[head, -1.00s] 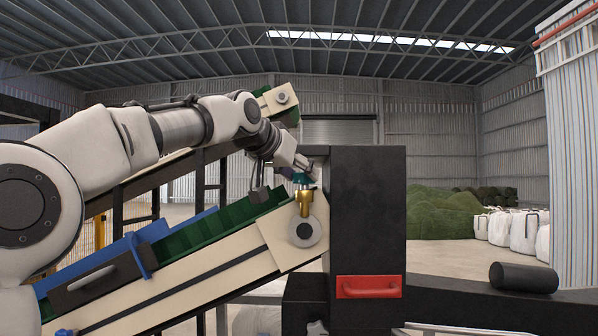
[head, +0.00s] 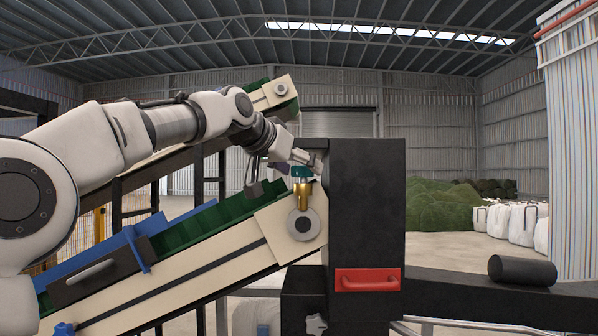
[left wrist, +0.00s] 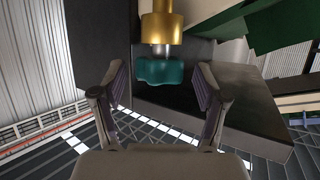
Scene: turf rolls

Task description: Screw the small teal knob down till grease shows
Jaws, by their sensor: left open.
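The small teal knob (head: 302,171) sits on top of a brass cup (head: 303,194) at the upper end of the inclined conveyor. My left gripper (head: 282,175) is open at the knob, with one dark finger hanging to its left. In the left wrist view the teal knob (left wrist: 160,72) shows between the two spread fingertips (left wrist: 160,75), with a visible gap on each side. A bright metal stem joins it to the brass cup (left wrist: 161,22). I see no grease. My right gripper is not in view.
A black housing (head: 367,205) with a red handle (head: 368,280) stands close right of the knob. The cream conveyor side (head: 210,268) and green belt (head: 205,228) slope down leftward. A black roller (head: 522,271) lies at the right. Turf heaps and white bags are far behind.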

